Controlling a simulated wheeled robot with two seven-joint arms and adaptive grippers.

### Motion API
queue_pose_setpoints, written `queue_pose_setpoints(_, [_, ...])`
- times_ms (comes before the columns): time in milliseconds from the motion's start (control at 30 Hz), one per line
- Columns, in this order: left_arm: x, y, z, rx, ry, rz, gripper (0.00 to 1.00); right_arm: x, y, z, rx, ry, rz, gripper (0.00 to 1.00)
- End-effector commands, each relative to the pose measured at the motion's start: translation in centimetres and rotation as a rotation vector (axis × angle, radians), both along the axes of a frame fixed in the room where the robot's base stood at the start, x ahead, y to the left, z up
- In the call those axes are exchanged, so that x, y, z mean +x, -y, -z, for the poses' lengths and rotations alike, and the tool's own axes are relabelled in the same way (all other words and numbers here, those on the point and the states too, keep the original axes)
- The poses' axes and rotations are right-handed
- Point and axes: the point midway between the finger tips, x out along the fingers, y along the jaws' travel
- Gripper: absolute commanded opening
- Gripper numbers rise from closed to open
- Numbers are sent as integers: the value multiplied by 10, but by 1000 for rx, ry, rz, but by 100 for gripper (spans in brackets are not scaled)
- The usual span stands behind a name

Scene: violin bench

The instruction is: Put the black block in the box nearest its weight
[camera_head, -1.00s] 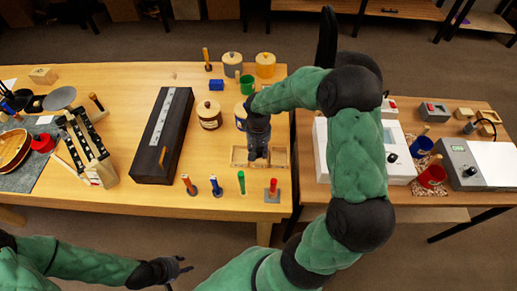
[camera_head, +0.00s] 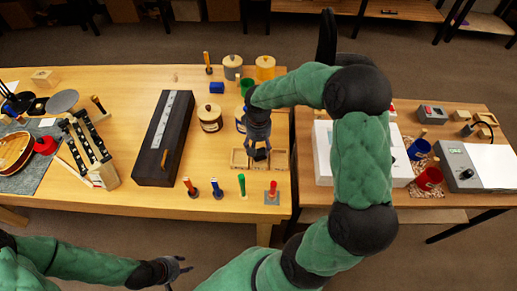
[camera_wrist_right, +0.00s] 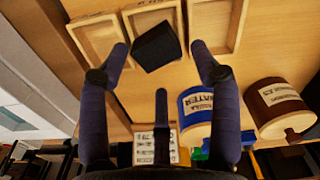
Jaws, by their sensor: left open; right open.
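The black block (camera_wrist_right: 157,47) is tilted at the middle small wooden box (camera_wrist_right: 150,16) in the right wrist view, covering part of its near wall. In the head view the block (camera_head: 259,154) shows at the middle of the three boxes. I cannot tell whether it lies fully inside. The left box (camera_wrist_right: 98,36) and right box (camera_wrist_right: 238,28) look empty in the wrist view. My right gripper (camera_head: 257,144) is open just above the block, its fingers (camera_wrist_right: 160,52) spread on either side and apart from it. My left gripper (camera_head: 178,269) is open and empty before the table's front edge.
A blue labelled jar (camera_wrist_right: 196,110) and brown jar (camera_head: 210,117) stand close to the boxes. Several upright coloured tools, including a red one (camera_head: 273,189), stand at the front edge. A long black case (camera_head: 158,165) lies left. A second table with a white device (camera_head: 401,160) stands right.

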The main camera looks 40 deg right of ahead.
Motion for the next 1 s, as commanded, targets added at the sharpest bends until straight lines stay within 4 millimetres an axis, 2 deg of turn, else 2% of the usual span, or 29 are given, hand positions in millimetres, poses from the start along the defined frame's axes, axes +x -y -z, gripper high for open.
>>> queue_pose_setpoints(33, [0, 0, -7, 0, 0, 0, 41, 1, 0, -16, -1, 4, 0, 63])
queue_pose_setpoints(200, [0, 0, -16, 0, 0, 0, 41, 1, 0, -49, 0, 3, -1, 63])
queue_pose_setpoints(400, [0, 0, -23, 0, 0, 0, 41, 0, 0, -75, 0, 1, 0, 63])
queue_pose_setpoints(600, [0, 0, -24, 0, 0, 0, 41, 0, 0, -84, 0, -1, -1, 63])
queue_pose_setpoints(1000, [0, 0, -24, 0, 0, 0, 41, 0, 0, -84, 0, 0, -1, 63])
